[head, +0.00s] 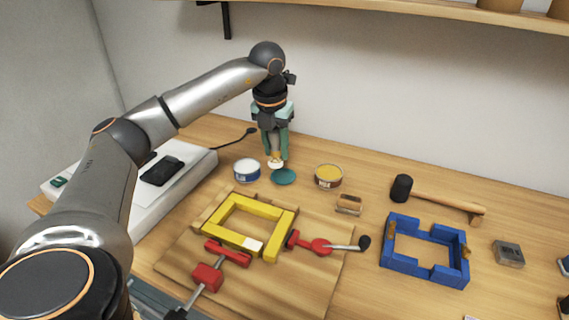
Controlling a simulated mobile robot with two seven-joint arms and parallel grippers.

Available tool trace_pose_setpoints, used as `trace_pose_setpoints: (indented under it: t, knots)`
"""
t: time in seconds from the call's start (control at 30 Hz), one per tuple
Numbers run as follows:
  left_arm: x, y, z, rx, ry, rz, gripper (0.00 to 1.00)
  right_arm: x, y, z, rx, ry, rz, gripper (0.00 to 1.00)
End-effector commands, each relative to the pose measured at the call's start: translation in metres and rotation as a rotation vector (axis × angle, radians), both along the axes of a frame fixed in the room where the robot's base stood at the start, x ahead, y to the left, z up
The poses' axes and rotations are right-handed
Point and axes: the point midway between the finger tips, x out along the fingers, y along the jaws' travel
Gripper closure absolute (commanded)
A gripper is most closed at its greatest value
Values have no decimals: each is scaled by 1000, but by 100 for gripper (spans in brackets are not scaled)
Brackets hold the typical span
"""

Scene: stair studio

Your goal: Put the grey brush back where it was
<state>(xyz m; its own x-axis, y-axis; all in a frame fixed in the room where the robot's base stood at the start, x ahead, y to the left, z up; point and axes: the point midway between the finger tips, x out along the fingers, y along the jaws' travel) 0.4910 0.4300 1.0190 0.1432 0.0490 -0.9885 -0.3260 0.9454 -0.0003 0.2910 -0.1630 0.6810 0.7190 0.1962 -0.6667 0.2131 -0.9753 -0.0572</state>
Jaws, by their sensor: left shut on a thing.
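My left gripper (275,148) comes in from the left and points down near the back of the bench. It is shut on a brush (276,160), which hangs roughly upright with its pale bristle end downward. The fingers hide most of the handle, so its grey colour is hard to confirm. The bristle end shows just above and behind a teal round disc (285,177) on the bench; I cannot tell whether the brush touches anything. My right gripper is not in view.
A white-blue tin (246,170) stands left of the disc, a yellow-filled tin (328,176) right. A yellow frame (222,233) and red clamps (207,277) lie on a wooden board (300,290). A mallet (440,203), blue frame (425,277) and small wooden block (349,204) lie right.

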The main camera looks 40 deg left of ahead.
Motion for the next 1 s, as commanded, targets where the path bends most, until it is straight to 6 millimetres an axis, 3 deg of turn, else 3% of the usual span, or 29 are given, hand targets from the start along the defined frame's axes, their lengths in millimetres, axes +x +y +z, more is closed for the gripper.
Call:
trace_pose_setpoints:
  t: [0.17, 0.43, 0.8, 1.0]
  knots:
    - [28, 15, -13, 0, 0, 2, 100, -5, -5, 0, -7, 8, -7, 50]
    - [59, 34, -57, 2, 2, -1, 100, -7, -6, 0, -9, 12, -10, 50]
    - [73, 42, -76, 1, 0, -3, 100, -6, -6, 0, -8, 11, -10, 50]
    - [72, 42, -104, 2, 2, -4, 100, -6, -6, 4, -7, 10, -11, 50]
